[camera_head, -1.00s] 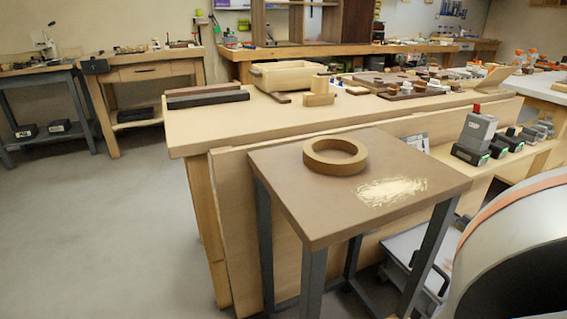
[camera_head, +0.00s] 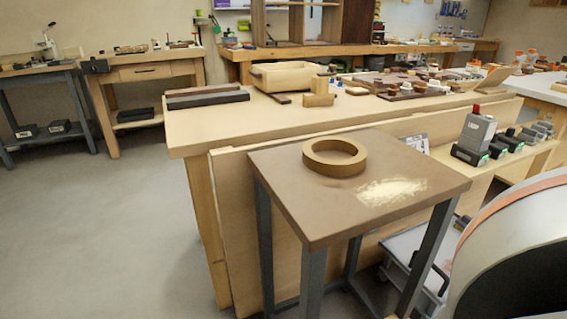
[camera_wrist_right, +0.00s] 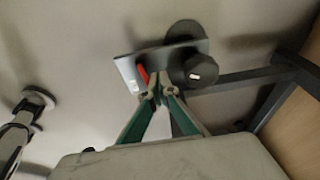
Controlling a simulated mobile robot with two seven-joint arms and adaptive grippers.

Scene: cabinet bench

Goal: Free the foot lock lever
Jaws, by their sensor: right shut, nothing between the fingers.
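In the right wrist view, a small red lever (camera_wrist_right: 142,74) sits at the edge of a grey plate (camera_wrist_right: 160,60), beside a white mark. I take it for the foot lock lever. A dark round wheel or knob (camera_wrist_right: 198,69) is on the plate's right side. My right gripper (camera_wrist_right: 162,90) has green fingers that meet at the tips. It is shut and empty, just below the plate and close to the red lever in the picture; I cannot tell whether it touches. In the head view neither gripper shows, nor does the lever.
A small brown-topped stand (camera_head: 290,190) with dark legs carries a wooden ring (camera_head: 335,157). It stands before a long wooden bench (camera_head: 210,130) with blocks and a tray. Dark frame bars (camera_wrist_right: 235,78) lie right of the plate in the wrist view. Open floor (camera_head: 90,220) is at left.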

